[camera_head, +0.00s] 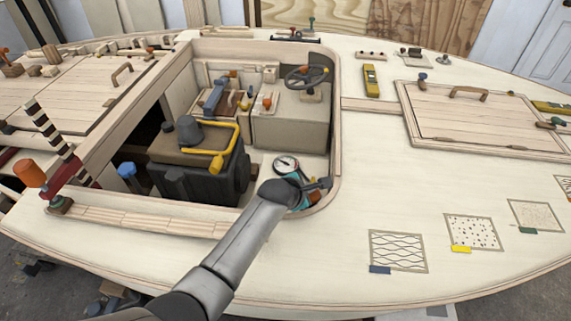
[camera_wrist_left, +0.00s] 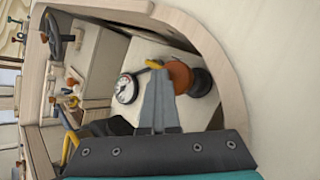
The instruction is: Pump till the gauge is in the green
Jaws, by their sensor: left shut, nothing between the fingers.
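The round white gauge (camera_head: 286,164) stands in the front right corner of the cockpit opening; it also shows in the left wrist view (camera_wrist_left: 126,88). Its dial is too small for me to read the needle against the colours. Beside it in the wrist view is an orange-brown rounded part (camera_wrist_left: 181,76) with a dark cylinder (camera_wrist_left: 201,83), seemingly the pump. My left gripper (camera_head: 324,184) is at the opening's right edge, by the gauge. Its fingers (camera_wrist_left: 158,77) are shut and empty, overlapping the orange part in view; I cannot tell whether they touch it. My arm hides much of the pump.
A dark engine-like block (camera_head: 200,180) with a yellow bent handle (camera_head: 238,140) stands left of the gauge. A steering wheel (camera_head: 306,77) sits on a console behind. The wooden rim (camera_head: 336,150) curves close around my gripper.

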